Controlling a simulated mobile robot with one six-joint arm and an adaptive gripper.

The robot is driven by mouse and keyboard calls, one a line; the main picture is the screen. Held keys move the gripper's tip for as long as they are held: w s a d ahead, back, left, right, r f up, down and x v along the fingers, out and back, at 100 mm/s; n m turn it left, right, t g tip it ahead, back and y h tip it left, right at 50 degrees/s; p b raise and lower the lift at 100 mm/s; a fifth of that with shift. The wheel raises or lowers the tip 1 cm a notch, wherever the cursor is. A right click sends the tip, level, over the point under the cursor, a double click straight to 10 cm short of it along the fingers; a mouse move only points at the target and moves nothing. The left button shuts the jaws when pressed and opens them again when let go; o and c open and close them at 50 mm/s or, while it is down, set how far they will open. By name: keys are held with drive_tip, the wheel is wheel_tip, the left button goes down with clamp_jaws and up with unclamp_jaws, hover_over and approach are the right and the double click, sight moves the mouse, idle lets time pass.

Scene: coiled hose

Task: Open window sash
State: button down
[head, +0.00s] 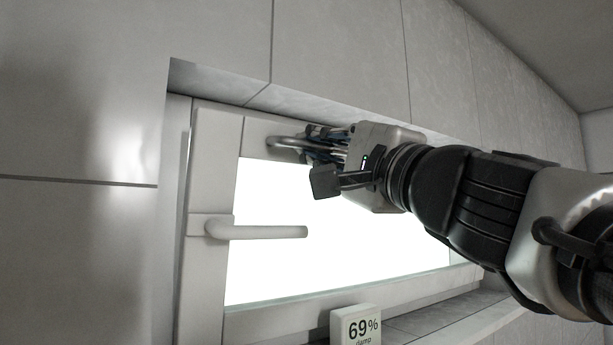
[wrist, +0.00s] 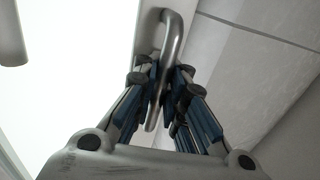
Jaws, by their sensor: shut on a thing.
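The window sash (head: 212,155) is a pale frame around a bright white pane, set in a tiled recess. Its white lever handle (head: 262,232) lies horizontal on the left stile. A curved metal pull (head: 283,142) is on the top rail. My gripper (head: 312,143) reaches it from the right and is shut on the pull. In the wrist view, the pull (wrist: 172,42) runs down between the blue-padded fingers of my gripper (wrist: 161,82). The upper right of the sash is hidden behind my gripper and arm. I cannot tell whether the sash stands off its frame.
A small white display (head: 357,325) reading 69% damp stands below the pane, by the sill (head: 440,325). Grey tiled wall (head: 80,110) surrounds the recess, with a tiled lintel close above my gripper.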

drive_tip(key=s+d+f+b, duration=0.1)
drive_tip(key=b, duration=0.2)
drive_tip(key=shift+s+t, duration=0.25)
drive_tip(key=shift+t, duration=0.05)
drive_tip(key=c, duration=1.8)
unclamp_jaws()
drive_tip(key=shift+d, duration=0.1)
drive_tip(key=v, duration=0.7)
drive_tip(key=shift+s+d+f, duration=0.1)
drive_tip(key=shift+s, duration=0.1)
